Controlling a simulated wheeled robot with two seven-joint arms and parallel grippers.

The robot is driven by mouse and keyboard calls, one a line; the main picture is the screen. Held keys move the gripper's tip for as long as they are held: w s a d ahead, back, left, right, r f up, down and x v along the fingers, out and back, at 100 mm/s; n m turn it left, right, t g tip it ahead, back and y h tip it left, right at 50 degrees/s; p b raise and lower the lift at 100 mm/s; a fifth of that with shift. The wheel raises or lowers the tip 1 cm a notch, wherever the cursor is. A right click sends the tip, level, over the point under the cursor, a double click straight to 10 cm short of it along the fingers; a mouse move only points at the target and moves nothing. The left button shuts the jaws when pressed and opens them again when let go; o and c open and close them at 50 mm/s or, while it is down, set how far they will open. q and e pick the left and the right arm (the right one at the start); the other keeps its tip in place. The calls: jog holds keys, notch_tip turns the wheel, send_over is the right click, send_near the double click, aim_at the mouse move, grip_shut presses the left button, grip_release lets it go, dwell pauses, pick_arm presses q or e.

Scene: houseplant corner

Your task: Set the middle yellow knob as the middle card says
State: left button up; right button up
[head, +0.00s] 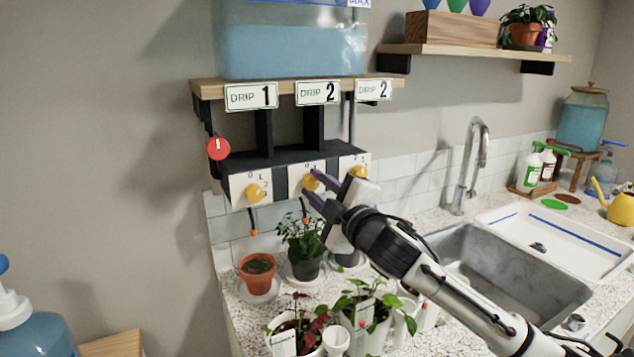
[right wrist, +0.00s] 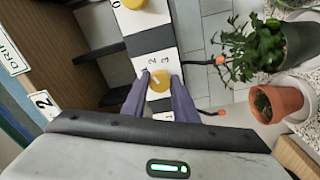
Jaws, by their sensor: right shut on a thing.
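The middle yellow knob (head: 310,183) is on the white and black valve panel under the shelf. It also shows in the right wrist view (right wrist: 160,82), between my fingers, with printed digits around it. A pale mark shows on its face, but I cannot tell which digit it points to. The middle card (head: 318,92) reads DRIP 2. My right gripper (head: 312,190) reaches the panel from the lower right and is shut on the middle knob. My left gripper is out of view.
A left knob (head: 256,192) and a right knob (head: 359,172) flank the middle one. The left card (head: 251,96) reads DRIP 1, the right card (head: 374,89) DRIP 2. A red round tag (head: 218,148) hangs at the left. Potted plants crowd the counter below; a terracotta pot (head: 257,274) stands left.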

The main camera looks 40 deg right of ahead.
jog(key=shift+m+p, duration=0.4)
jog(key=shift+m, duration=0.7)
jog(key=o, duration=1.1)
jog(key=shift+c, duration=0.2)
jog(key=b+v, duration=0.1)
jog(key=v, duration=0.9)
jog(key=shift+s+b, duration=0.15)
jog(key=shift+b, duration=0.15)
jog(key=shift+a+f, duration=0.1)
